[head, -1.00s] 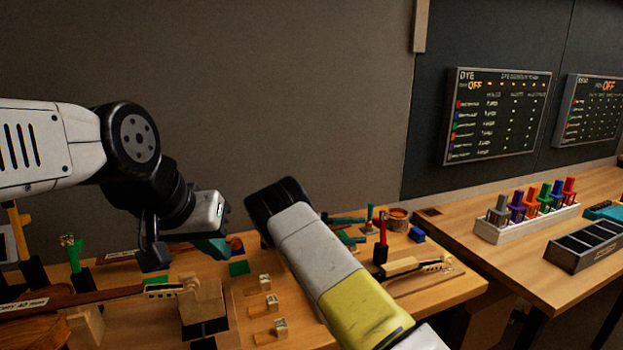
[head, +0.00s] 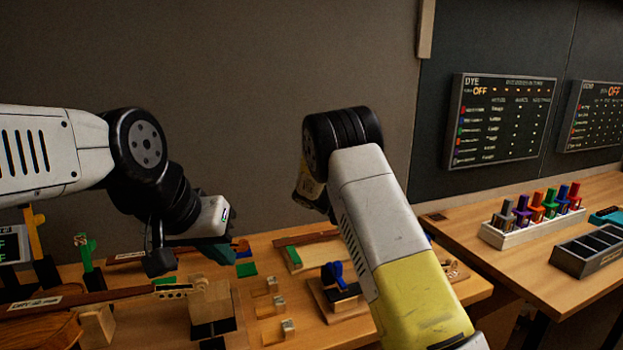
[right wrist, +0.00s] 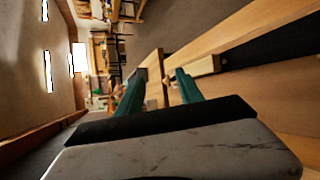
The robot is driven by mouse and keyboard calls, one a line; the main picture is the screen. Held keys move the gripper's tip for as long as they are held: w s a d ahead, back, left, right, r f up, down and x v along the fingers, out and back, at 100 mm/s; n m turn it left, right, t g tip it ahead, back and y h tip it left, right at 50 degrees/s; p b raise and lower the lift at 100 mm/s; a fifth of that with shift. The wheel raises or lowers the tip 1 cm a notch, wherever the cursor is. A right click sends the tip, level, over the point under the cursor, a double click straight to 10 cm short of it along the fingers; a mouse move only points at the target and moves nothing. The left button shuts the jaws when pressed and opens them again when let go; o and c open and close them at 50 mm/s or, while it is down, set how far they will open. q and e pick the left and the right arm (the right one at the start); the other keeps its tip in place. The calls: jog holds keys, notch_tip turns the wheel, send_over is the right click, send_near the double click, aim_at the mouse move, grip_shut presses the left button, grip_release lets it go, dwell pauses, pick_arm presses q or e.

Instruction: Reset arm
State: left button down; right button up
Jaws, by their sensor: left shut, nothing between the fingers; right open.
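My left gripper (head: 190,252) hangs over the left part of the workbench in the head view, with its fingers shut and nothing seen between them. Its teal finger shows at the right end, above a small green block (head: 246,269). My right arm (head: 385,220) rises from the bottom right in the head view, and its black wrist joint is high in front of the wall. The right gripper's fingers are hidden in that view. In the right wrist view the right gripper (right wrist: 158,88) has its two teal fingers spread apart, with nothing held between them.
A violin (head: 40,333) lies at the lower left of the workbench. A blue-topped wooden fixture (head: 338,290) stands beside my right arm. On the right bench are a rack of coloured bottles (head: 530,228) and a dark compartment tray (head: 590,250). A DYE board (head: 503,120) hangs behind.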

jog(key=s+a+r+t+y, duration=0.2)
jog(key=s+r+t+y, duration=0.1)
jog(key=s, duration=0.6)
jog(key=s+a+r+t+y, duration=0.2)
jog(key=s+r+y, duration=0.4)
jog(key=s, duration=0.3)
jog(key=s+a+r+t+y, duration=0.2)
jog(key=s+r+t+y, duration=0.2)
jog(key=s, duration=0.5)
jog(key=shift+s+a+r+m+y, duration=0.2)
jog(key=shift+a+r+m+y, duration=0.1)
jog(key=shift+y, duration=0.6)
